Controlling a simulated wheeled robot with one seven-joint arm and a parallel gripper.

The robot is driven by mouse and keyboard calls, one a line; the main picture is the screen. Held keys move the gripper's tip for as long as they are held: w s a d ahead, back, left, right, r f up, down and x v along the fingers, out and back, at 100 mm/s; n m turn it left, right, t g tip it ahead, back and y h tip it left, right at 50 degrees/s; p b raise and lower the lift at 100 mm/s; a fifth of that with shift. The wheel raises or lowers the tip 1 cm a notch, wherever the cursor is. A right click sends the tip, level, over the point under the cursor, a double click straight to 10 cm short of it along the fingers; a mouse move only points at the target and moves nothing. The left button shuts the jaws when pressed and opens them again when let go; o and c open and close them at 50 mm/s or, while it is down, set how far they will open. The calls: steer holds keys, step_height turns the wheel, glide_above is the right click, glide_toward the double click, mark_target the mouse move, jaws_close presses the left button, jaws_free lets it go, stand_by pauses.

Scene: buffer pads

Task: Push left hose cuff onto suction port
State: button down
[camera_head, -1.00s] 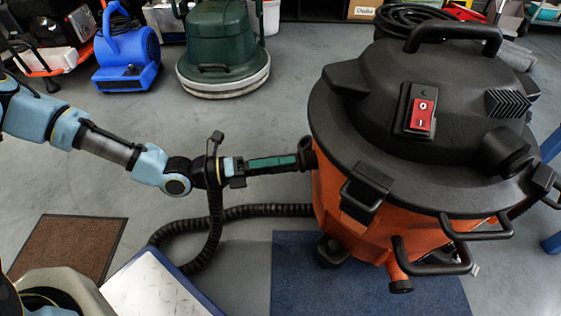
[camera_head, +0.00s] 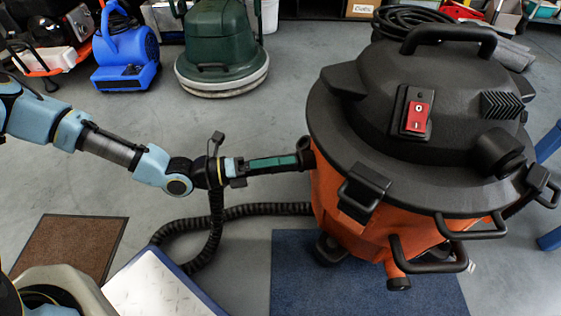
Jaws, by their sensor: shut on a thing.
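An orange vacuum drum (camera_head: 335,205) with a black lid (camera_head: 425,75) stands at the right. My gripper (camera_head: 276,162) reaches in from the left, level with the drum's upper left side. Its long green fingers are shut on a black hose cuff, mostly hidden by them. The far end of the cuff meets or nearly meets the dark suction port (camera_head: 306,153) at the lid's left edge. I cannot tell how far it sits on the port. The ribbed black hose (camera_head: 216,225) hangs below my wrist, loops over the floor and runs back to the drum.
A blue mat (camera_head: 300,265) lies under the drum and a brown mat (camera_head: 70,248) at left. A white-topped case (camera_head: 155,285) stands front left. A blue blower (camera_head: 125,55) and a green floor machine (camera_head: 222,50) stand behind. Grey floor is clear between.

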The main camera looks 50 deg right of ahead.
steer(key=shift+s+d, duration=0.1)
steer(key=shift+d, duration=0.05)
steer(key=shift+c, duration=1)
jaws_free()
steer(key=p+v, duration=0.3)
steer(key=v, duration=0.8)
steer(key=shift+s, duration=0.1)
